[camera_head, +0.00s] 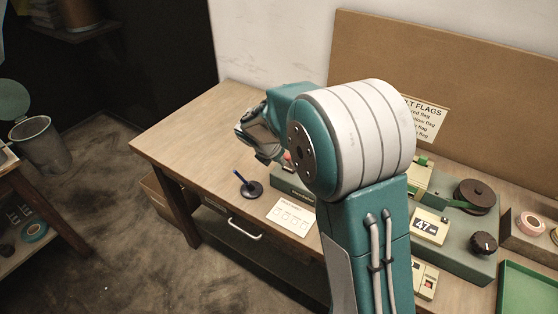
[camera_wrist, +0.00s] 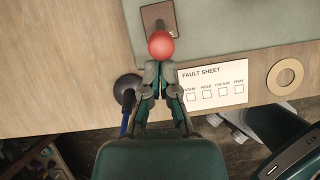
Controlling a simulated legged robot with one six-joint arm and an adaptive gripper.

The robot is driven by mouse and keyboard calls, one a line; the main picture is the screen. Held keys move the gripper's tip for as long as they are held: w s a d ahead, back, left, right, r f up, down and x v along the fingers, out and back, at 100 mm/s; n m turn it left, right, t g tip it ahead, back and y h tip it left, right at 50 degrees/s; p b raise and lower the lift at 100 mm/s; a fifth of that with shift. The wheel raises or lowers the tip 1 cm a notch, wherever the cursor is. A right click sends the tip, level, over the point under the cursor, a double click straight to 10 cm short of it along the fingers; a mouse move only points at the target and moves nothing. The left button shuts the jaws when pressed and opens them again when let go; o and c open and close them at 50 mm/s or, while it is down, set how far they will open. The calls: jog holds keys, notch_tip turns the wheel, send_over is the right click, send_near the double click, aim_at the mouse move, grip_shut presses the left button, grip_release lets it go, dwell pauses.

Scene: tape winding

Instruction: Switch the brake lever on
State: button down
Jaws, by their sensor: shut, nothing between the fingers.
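The brake lever's red ball knob (camera_wrist: 160,45) shows in the wrist view, over a small brown plate (camera_wrist: 152,14) on a grey-green base. My gripper (camera_wrist: 157,72) is shut and empty, with its fingertips just below the knob in that picture. I cannot tell whether they touch it. In the head view a small bit of the red knob (camera_head: 287,156) shows beside my gripper (camera_head: 270,157); my arm hides most of the lever and base there. The lever's tilt is hard to judge.
A pen in a round black stand (camera_head: 250,187) and a white fault sheet (camera_head: 292,215) lie on the wooden table (camera_head: 190,125). The winding machine with a dark reel (camera_head: 475,195) and a "47" display (camera_head: 430,226) is at right. A cardboard ring (camera_wrist: 285,77) lies beside the sheet.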

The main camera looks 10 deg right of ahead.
jog(key=shift+w+d+r+g+y, duration=0.2)
jog(key=shift+w+d+g+y, duration=0.05)
jog(key=shift+g+y, duration=0.15)
jog(key=shift+w+d+r+g+y, duration=0.45)
jog(key=shift+w+d+g+y, duration=0.2)
jog(key=shift+g+y, duration=0.25)
jog(key=shift+w+d+r+g+y, duration=0.2)
jog(key=shift+w+d+g+y, duration=0.45)
jog(key=shift+g+y, duration=0.25)
jog(key=shift+w+d, duration=0.25)
jog(key=shift+w, duration=0.05)
jog(key=shift+r, duration=0.25)
jog(key=shift+r, duration=0.65)
